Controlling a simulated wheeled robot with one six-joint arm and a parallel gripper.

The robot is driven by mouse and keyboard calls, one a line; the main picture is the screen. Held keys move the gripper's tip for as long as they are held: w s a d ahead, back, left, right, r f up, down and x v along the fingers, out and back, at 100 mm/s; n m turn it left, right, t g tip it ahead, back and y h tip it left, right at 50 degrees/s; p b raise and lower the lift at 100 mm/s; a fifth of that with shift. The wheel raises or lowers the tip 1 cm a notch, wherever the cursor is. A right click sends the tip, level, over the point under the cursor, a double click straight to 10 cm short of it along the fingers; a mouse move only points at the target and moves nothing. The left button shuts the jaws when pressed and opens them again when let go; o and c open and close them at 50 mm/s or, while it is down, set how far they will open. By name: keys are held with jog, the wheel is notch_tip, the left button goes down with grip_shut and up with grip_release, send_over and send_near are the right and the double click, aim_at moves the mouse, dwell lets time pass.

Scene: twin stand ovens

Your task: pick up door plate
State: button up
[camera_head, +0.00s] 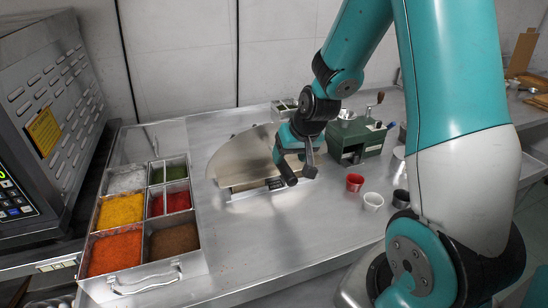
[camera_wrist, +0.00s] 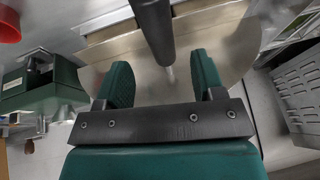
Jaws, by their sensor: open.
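The door plate, a thin rounded sheet of bare metal (camera_head: 243,153), stands on the counter left of my arm in the head view. A pale tan strip runs along its lower front. It also shows in the wrist view (camera_wrist: 235,50), filling much of the upper middle. My gripper (camera_wrist: 163,62) is open, its two green fingers pointing at the plate. A dark round bar with a thin metal rod reaches down between the fingers, apart from both; I cannot tell for sure whether it is fixed to the plate. In the head view my wrist hides the plate's right part.
A metal tray (camera_head: 204,253) of coloured powders stands at left. A green box with a crank (camera_head: 362,137) stands close on the right. A red cup (camera_head: 354,182) and a white cup (camera_head: 373,201) stand in front of it.

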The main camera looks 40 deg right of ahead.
aim_at(285, 163)
jog(key=shift+p+x, duration=0.65)
jog(key=shift+x, duration=2.4)
grip_shut()
